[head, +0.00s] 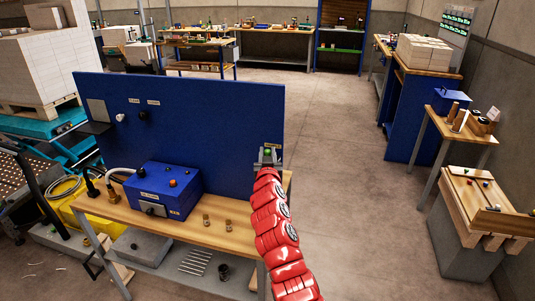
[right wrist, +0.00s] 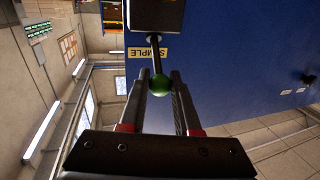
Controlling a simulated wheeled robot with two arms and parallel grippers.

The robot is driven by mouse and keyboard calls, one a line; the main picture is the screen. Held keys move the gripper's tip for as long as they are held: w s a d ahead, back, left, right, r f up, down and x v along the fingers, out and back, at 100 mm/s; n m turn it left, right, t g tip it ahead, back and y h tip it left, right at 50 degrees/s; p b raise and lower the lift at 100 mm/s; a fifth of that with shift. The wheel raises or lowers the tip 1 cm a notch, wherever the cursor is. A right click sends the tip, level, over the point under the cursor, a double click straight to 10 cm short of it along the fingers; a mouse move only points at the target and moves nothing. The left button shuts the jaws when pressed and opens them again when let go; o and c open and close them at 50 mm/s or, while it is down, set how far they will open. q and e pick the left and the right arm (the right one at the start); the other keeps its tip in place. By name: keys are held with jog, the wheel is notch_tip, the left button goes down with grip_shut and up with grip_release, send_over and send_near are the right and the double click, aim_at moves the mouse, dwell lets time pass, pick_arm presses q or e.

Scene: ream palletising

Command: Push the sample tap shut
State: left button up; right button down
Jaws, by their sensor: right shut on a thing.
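The sample tap shows in the right wrist view as a dark lever (right wrist: 155,52) with a round green knob (right wrist: 159,85) at its end, coming from a dark body (right wrist: 156,15). A yellow SAMPLE label (right wrist: 146,53) is behind it on the blue panel (right wrist: 220,70). My right gripper (right wrist: 161,92) is shut on the green knob, one finger on each side. In the head view my right gripper (head: 268,156) is at the right end of the blue panel (head: 200,130), and the arm hides much of the tap. My left gripper is not in view.
The wooden bench (head: 190,228) before the panel holds a blue control box (head: 163,190) and two small brass-coloured pieces. A stacked pallet (head: 35,65) stands at the left. Side tables (head: 460,135) stand at the right. The floor (head: 345,150) between is clear.

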jog(key=shift+r, duration=0.2)
jog(key=p, duration=0.2)
jog(key=r+g+p, duration=0.1)
jog(key=p, duration=0.1)
jog(key=w+r+g+p, duration=0.1)
jog(key=shift+d+m+p, duration=0.25)
jog(key=shift+m+p, duration=0.05)
jog(key=shift+p, duration=0.1)
jog(key=shift+w+d+f+g, duration=0.1)
jog(key=shift+w+f+g, duration=0.15)
jog(key=shift+w+g, duration=0.25)
jog(key=shift+w+f+m+g+b, duration=0.2)
jog(key=shift+m+g+b, duration=0.1)
jog(key=shift+g+b, duration=0.45)
jog(key=shift+w+d+r+g+y, duration=0.1)
jog(key=shift+w+r+g+y, duration=0.15)
jog(key=shift+g, duration=0.2)
